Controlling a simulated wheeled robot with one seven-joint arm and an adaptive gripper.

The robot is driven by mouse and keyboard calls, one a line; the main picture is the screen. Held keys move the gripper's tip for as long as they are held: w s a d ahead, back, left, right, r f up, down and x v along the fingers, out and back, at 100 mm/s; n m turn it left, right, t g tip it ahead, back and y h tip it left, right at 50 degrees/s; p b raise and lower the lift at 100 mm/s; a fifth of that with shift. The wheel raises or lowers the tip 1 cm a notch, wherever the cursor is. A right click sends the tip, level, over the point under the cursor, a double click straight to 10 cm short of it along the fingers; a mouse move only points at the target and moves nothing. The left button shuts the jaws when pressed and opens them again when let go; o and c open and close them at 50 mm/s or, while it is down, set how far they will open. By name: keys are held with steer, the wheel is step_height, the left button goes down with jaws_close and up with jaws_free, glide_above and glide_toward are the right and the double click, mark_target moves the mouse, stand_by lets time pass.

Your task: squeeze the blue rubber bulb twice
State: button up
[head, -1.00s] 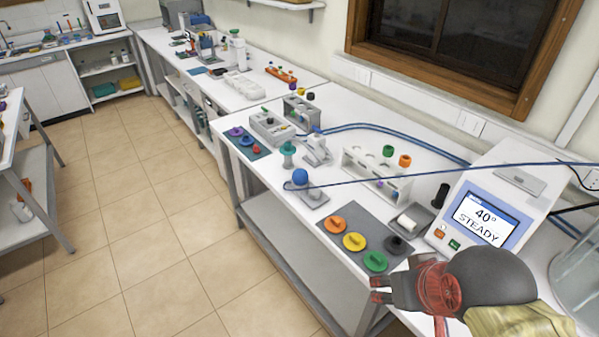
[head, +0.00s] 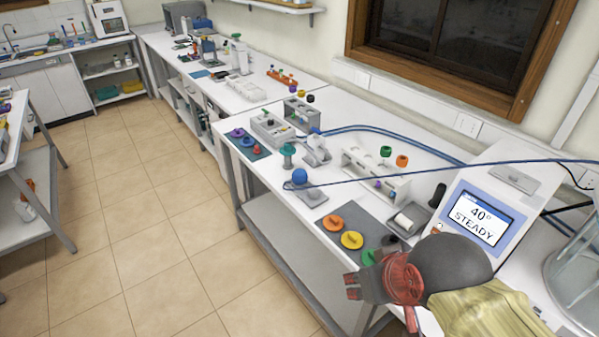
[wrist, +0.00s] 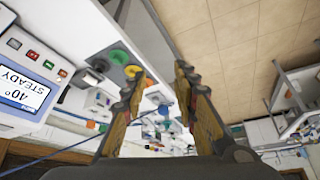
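The blue rubber bulb (head: 300,176) stands upright on a small grey base near the front edge of the bench in the head view. In the wrist view a small blue shape (wrist: 164,110), likely the bulb, shows between my fingers and farther off. My gripper (head: 351,284) is at the lower right of the head view, by the bench's front edge, well apart from the bulb. In the wrist view my gripper (wrist: 160,72) has its two fingers apart with nothing between them.
A grey mat with orange (head: 334,223), yellow (head: 352,240) and green discs lies between my gripper and the bulb. A white rack (head: 376,178) stands behind. A monitor (head: 480,218) reads 40° STEADY. A blue tube crosses above the bench. The floor in front is clear.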

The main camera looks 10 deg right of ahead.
steer(key=c, duration=0.6)
jaws_close()
stand_by(0.8)
